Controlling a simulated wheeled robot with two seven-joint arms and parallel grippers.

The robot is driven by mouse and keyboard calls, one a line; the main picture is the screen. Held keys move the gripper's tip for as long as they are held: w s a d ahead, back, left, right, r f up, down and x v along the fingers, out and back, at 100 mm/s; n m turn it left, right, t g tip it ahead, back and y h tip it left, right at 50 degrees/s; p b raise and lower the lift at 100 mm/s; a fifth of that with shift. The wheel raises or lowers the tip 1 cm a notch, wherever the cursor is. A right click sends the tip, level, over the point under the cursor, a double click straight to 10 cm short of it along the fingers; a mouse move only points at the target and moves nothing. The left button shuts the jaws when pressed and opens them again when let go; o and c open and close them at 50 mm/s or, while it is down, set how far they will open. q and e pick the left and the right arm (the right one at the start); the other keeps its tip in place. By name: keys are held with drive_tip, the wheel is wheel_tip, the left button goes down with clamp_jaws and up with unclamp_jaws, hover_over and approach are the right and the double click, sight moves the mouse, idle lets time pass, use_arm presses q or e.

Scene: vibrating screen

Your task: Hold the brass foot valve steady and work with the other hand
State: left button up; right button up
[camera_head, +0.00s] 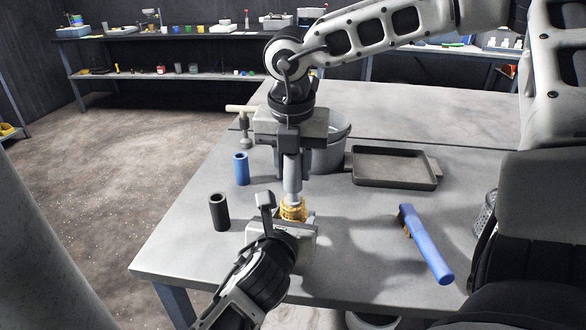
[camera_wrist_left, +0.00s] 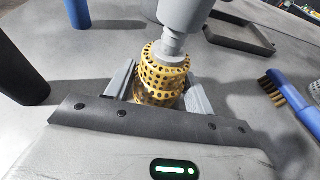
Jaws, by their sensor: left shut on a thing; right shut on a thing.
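The brass foot valve (camera_head: 293,209) stands upright near the front of the table, a perforated gold-coloured body. My left gripper (camera_head: 284,224) is shut around its lower part; in the left wrist view the valve (camera_wrist_left: 163,73) sits between the two grey fingers. My right gripper (camera_head: 290,146) is above, pointing down and shut on a grey cylindrical piece (camera_head: 292,178). The narrower lower end of this grey piece (camera_wrist_left: 175,42) meets the top of the valve; I cannot tell whether it is threaded in. The valve's base is hidden by my left gripper.
A blue cylinder (camera_head: 241,169) and a black cylinder (camera_head: 219,212) stand at left. A grey bucket (camera_head: 335,150) is behind my right gripper, with a shallow dark tray (camera_head: 395,168) beside it. A blue-handled brush (camera_head: 427,246) lies at right, near a mesh basket (camera_head: 486,213). The table's front-left corner is clear.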

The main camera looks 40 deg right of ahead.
use_arm(q)
drive_tip(key=shift+a+f, duration=0.2)
drive_tip(key=shift+f, duration=0.4)
use_arm(e)
drive_tip(key=shift+r, duration=1)
wheel_tip(320, 180, up, 7)
idle(0.4)
use_arm(q)
drive_tip(key=o, duration=0.7)
drive_tip(key=shift+o, duration=0.2)
drive_tip(key=shift+d+r, duration=0.1)
drive_tip(key=shift+r, duration=0.1)
drive_tip(key=o, duration=0.5)
drive_tip(key=shift+r, duration=0.15)
drive_tip(key=shift+d+r, duration=0.1)
drive_tip(key=c, duration=0.6)
